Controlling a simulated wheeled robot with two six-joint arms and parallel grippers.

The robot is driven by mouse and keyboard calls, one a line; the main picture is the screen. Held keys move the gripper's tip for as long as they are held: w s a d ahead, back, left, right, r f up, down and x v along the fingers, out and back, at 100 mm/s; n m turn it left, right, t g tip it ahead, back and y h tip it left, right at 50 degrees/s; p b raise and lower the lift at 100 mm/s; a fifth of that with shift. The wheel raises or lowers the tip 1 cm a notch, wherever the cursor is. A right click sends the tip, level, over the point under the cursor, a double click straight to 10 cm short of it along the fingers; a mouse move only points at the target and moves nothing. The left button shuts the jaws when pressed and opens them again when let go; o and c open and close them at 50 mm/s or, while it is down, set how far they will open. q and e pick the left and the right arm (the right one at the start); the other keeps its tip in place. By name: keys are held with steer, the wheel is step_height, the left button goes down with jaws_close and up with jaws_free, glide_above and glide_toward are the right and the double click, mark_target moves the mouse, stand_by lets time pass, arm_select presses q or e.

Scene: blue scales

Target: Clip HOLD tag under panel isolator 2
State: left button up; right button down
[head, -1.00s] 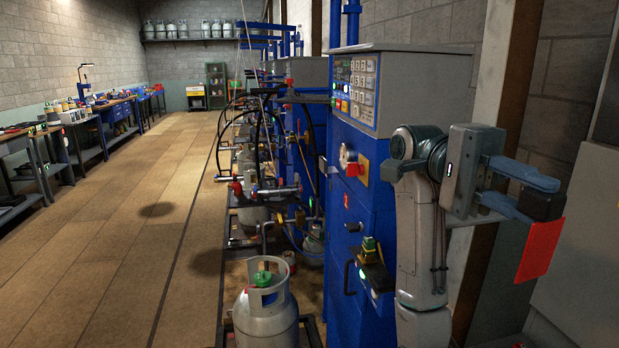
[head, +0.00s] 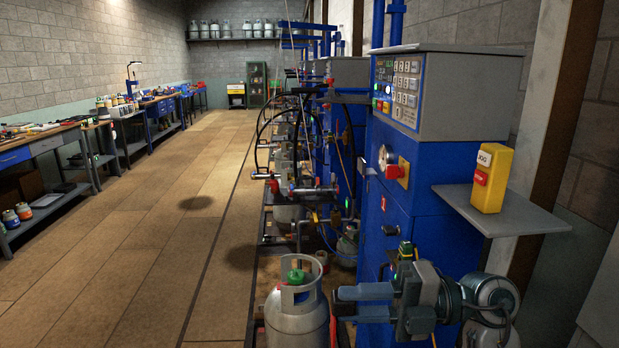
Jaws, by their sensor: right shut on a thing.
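My right gripper (head: 348,304) is low in the head view, its two blue-grey fingers pointing left, in front of the nearest blue cabinet. A red-handled rotary switch (head: 394,171) on a yellowish plate sits on the nearest cabinet's blue front, above and apart from the gripper. I cannot read which isolator number it is. My left gripper is not in view.
A grey gas cylinder (head: 297,315) with a green valve stands just left of the gripper. A yellow box (head: 492,177) with a red button sits on a grey shelf (head: 515,217) at the right. A keypad panel (head: 407,82) tops the nearest cabinet (head: 400,235). The floor at left is clear.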

steer(key=w+f+m+t+h, duration=0.3)
steer(key=f+m+t, duration=0.4)
steer(key=f, duration=1.3)
steer(key=t, duration=0.4)
steer(key=shift+f, duration=0.15)
steer(key=shift+w, duration=0.1)
step_height(320, 180, up, 8)
steer(key=n+g+y, duration=0.3)
steer(key=n+g, duration=0.4)
steer(key=g, duration=0.5)
steer(key=shift+a+r+n, duration=0.2)
steer(key=shift+a+n, duration=0.05)
steer(key=shift+n, duration=0.05)
steer(key=w+a+f+n+g+h, duration=0.2)
steer(key=w+a+f+n+g, duration=0.2)
steer(key=f+g, duration=0.2)
steer(key=shift+w+a+n+g, duration=0.15)
steer(key=shift+w+n+g, duration=0.25)
